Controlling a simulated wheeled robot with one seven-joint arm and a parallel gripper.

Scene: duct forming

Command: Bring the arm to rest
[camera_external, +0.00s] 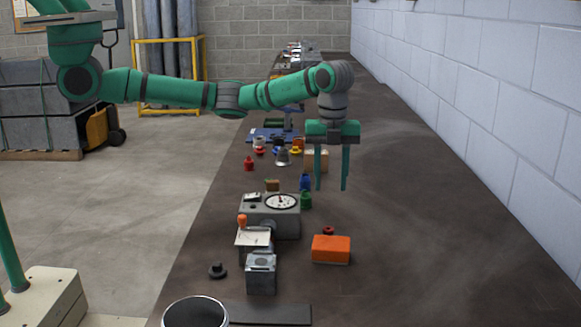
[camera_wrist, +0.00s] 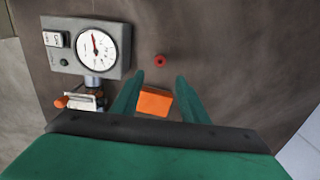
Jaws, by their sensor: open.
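My green arm reaches across from the left over the long dark table (camera_external: 420,240), with my gripper (camera_external: 331,188) pointing down above it. The two fingers are apart with nothing between them in the external view. In the wrist view my gripper (camera_wrist: 153,82) is also open, and an orange block (camera_wrist: 154,102) shows below and between the fingers. In the external view the orange block (camera_external: 331,249) lies on the table nearer the camera, apart from the gripper.
A grey gauge box (camera_external: 270,222) stands left of the orange block, with a small grey block (camera_external: 261,276) in front. A red knob (camera_wrist: 160,60) lies beyond the orange block in the wrist view. Small coloured parts stand farther back. The table's right side is clear up to the wall (camera_external: 480,90).

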